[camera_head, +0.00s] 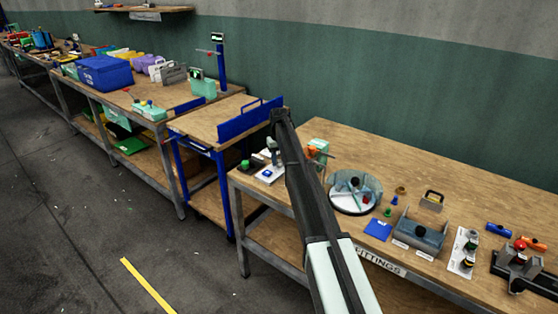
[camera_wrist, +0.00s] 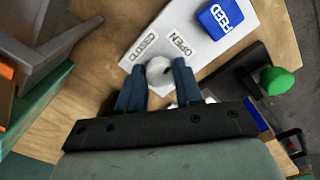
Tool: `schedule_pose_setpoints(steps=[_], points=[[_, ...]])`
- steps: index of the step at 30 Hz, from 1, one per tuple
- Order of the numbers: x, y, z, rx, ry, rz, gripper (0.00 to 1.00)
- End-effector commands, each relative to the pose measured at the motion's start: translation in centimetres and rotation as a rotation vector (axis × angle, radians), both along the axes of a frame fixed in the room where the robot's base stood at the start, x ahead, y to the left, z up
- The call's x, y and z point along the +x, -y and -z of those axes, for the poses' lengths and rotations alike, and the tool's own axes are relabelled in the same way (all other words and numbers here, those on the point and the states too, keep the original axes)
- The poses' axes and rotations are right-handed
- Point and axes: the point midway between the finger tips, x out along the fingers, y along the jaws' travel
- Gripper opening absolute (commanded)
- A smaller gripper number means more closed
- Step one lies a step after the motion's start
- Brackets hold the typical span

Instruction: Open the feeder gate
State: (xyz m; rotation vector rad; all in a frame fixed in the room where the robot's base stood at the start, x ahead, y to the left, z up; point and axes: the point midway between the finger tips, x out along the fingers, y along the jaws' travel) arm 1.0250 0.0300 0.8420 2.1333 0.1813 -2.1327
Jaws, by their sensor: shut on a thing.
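The feeder's white plate (camera_wrist: 205,30) lies on the wooden bench in the wrist view, with the words OPEN and CLOSED printed on it and a blue block marked FEED (camera_wrist: 221,18). A round pale knob (camera_wrist: 159,71) stands by these words, nearer the CLOSED and OPEN labels than the FEED block. My gripper (camera_wrist: 159,82) has its blue fingers on either side of the knob and is shut on it. The feeder plate also shows in the head view (camera_head: 270,174), partly hidden by my arm. Whether the gate is open cannot be told.
A green knob on a black base (camera_wrist: 277,80) stands right of the plate. A grey and orange fixture (camera_wrist: 30,60) is close on the left. In the head view, a round clear-walled dish (camera_head: 355,205) and a grey bin (camera_head: 418,236) stand to the right on the bench.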

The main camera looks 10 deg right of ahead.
Motion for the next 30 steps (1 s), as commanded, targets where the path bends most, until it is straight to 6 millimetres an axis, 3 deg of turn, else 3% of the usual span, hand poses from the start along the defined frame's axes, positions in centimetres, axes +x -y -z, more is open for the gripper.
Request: schedule_pose_setpoints(steps=[10, 28, 29, 30], points=[[-0.12, 0.02, 0.02, -0.001, -0.002, 0.154, 0.04], [-0.14, 0.01, 0.03, -0.001, -0.003, 0.187, 0.04], [-0.13, 0.01, 0.03, -0.001, -0.003, 0.187, 0.38], [-0.13, 0.01, 0.03, -0.001, -0.002, 0.186, 0.42]])
